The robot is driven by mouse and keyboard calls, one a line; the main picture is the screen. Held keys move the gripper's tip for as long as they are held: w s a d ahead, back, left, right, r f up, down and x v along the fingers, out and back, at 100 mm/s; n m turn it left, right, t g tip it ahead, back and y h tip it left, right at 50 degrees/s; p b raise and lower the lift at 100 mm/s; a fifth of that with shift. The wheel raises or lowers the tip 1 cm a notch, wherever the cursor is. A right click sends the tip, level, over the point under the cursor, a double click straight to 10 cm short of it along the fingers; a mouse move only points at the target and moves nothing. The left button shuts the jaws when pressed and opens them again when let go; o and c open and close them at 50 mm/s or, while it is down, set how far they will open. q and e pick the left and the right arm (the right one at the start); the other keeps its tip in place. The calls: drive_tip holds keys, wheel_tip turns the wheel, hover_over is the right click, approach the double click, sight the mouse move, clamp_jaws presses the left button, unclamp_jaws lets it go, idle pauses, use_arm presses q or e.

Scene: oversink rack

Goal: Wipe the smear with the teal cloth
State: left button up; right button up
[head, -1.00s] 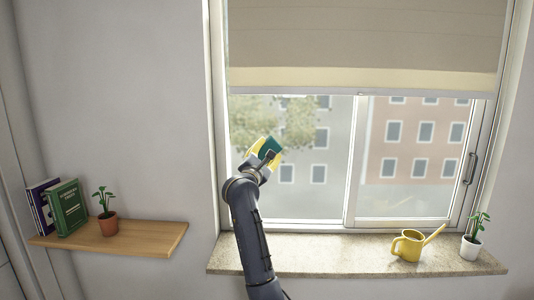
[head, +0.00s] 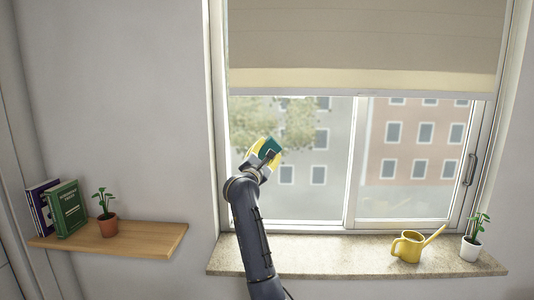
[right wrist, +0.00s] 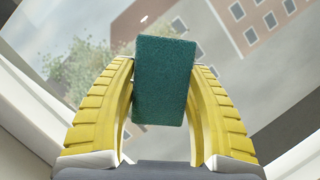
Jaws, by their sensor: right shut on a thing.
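The teal cloth (head: 271,146) shows as a small thick block in front of the left window pane. My right gripper (head: 264,155) is shut on it, with its yellow fingers on either side. In the right wrist view the cloth (right wrist: 163,82) stands upright between the fingertips (right wrist: 164,95) and extends past them. The window glass (head: 330,205) lies beyond the cloth. I cannot tell whether the cloth touches the glass. I cannot clearly make out the smear in either view. My left gripper is not in view.
A yellow watering can (head: 408,246) and a white-potted plant (head: 471,248) stand on the right of the stone sill (head: 330,262). A blind (head: 365,45) covers the window's top. A wooden shelf (head: 155,240) at left holds books (head: 68,208) and a potted plant (head: 107,225).

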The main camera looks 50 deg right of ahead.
sight(277, 152)
drive_tip(key=shift+s+d, duration=0.1)
drive_tip(key=shift+s, duration=0.05)
drive_tip(key=shift+s+d, duration=0.55)
drive_tip(key=shift+s, duration=0.2)
drive_tip(key=shift+s+d, duration=0.55)
drive_tip(key=shift+s, duration=0.2)
drive_tip(key=shift+w, duration=0.1)
drive_tip(key=shift+w, duration=0.1)
drive_tip(key=shift+w+a, duration=0.55)
drive_tip(key=shift+w, duration=0.25)
drive_tip(key=shift+w+a, duration=0.55)
drive_tip(key=shift+w, duration=0.25)
drive_tip(key=shift+a+f, duration=0.1)
drive_tip(key=shift+s+a, duration=0.2)
drive_tip(key=shift+a, duration=0.2)
drive_tip(key=shift+c, duration=0.5)
drive_tip(key=shift+s+a, duration=1.65)
drive_tip(key=shift+a, duration=0.2)
